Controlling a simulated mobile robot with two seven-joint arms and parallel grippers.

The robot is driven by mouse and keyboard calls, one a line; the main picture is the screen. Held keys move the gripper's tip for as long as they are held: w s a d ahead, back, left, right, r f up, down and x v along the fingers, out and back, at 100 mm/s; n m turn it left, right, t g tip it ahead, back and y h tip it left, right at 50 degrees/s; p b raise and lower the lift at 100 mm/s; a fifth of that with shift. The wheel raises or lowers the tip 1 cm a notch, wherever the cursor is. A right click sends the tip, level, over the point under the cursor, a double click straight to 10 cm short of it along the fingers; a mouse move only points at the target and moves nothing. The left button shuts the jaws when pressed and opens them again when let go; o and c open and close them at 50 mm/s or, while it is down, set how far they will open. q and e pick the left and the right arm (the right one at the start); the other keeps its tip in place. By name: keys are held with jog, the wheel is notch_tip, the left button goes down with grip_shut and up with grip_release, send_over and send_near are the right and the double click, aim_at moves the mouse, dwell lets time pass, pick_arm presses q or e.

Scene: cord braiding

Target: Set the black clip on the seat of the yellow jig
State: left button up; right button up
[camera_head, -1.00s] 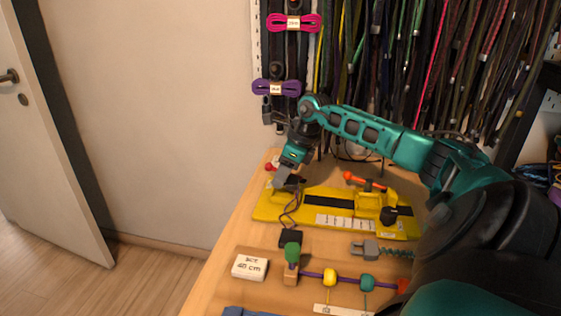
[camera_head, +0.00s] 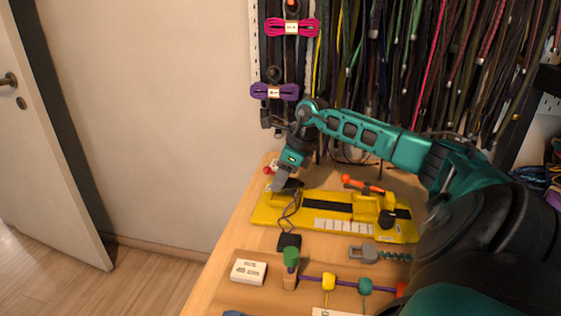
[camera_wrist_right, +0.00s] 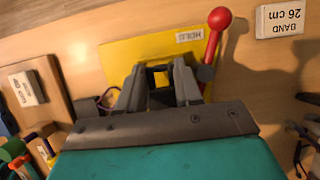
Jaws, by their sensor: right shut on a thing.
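The yellow jig (camera_head: 345,226) lies on the wooden table, with a black strip along its top; its yellow plate (camera_wrist_right: 118,60) also shows in the wrist view, marked HOLD. My right gripper (camera_head: 282,184) reaches down over the jig's left end. It is shut on the black clip (camera_head: 294,184), which is mostly hidden by the fingers. In the wrist view, the clip (camera_wrist_right: 161,68) shows as a dark shape between the fingertips, low over the yellow plate. I cannot tell whether it touches the seat. My left gripper is not in view.
A red-knobbed lever (camera_wrist_right: 213,50) stands close to the right finger. A dark cord (camera_head: 290,215) runs from the jig's left end to a small black block (camera_head: 289,242). A white card (camera_head: 248,272) and a beaded rod (camera_head: 330,281) lie in front.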

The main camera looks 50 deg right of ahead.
jog(key=shift+f, duration=0.2)
jog(key=shift+f+b, duration=0.45)
jog(key=shift+f, duration=0.05)
jog(key=shift+f, duration=0.1)
dwell(0.4)
jog(key=shift+f, duration=0.3)
dwell(0.7)
jog(key=o, duration=0.9)
jog(key=shift+o, duration=0.8)
jog(key=shift+s+d+r, duration=0.15)
jog(key=shift+d+r, duration=0.05)
jog(key=shift+r, duration=0.3)
jog(key=p+v, duration=0.1)
jog(key=v, duration=1)
jog(key=shift+s+r, duration=0.2)
jog(key=shift+r, duration=0.15)
